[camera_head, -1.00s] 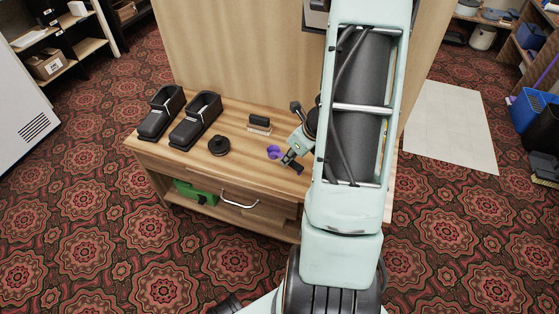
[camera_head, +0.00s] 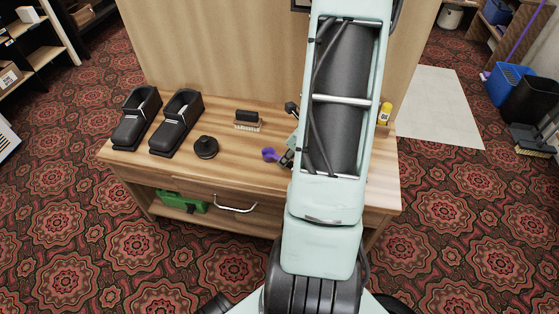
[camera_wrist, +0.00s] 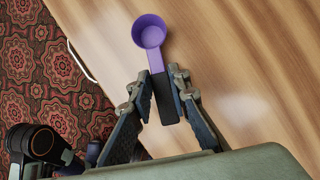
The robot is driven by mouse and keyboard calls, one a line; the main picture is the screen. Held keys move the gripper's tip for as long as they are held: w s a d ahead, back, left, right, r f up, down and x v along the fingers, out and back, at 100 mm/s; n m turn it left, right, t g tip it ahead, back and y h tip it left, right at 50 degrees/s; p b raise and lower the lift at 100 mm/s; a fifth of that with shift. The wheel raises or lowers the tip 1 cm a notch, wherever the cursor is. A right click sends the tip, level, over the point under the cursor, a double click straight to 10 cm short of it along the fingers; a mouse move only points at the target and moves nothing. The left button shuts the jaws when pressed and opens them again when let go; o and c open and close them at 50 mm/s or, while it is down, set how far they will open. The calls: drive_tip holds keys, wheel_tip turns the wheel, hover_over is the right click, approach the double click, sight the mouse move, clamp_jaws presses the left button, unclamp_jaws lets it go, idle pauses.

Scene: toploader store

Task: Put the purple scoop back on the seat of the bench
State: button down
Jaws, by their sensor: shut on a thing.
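The purple scoop (camera_head: 269,154) shows at the tip of my gripper (camera_head: 286,159), over the wooden bench top (camera_head: 232,165). In the wrist view the scoop (camera_wrist: 149,33) has a round purple cup pointing away from me and a dark handle end between the two fingers of my gripper (camera_wrist: 160,82). My gripper is shut on this handle. The bench surface (camera_wrist: 235,70) lies beneath the scoop; I cannot tell whether they touch. My arm hides part of the bench's right side in the head view.
On the bench are two black shoe-like objects (camera_head: 177,121), a round black object (camera_head: 206,147), a brush (camera_head: 247,120) and a yellow bottle (camera_head: 385,113). The bench top's front middle is clear.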

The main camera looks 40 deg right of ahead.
drive_tip(key=shift+f, duration=0.1)
drive_tip(key=shift+f, duration=0.2)
drive_tip(key=c, duration=1.8)
unclamp_jaws()
drive_tip(key=shift+r, duration=0.1)
drive_tip(key=shift+r, duration=0.3)
drive_tip(key=p+v, duration=0.5)
drive_tip(key=v, duration=0.6)
drive_tip(key=shift+s+d+r+p, duration=0.15)
drive_tip(key=shift+s+r+p, duration=0.1)
drive_tip(key=shift+p, duration=0.05)
drive_tip(key=shift+w, duration=0.1)
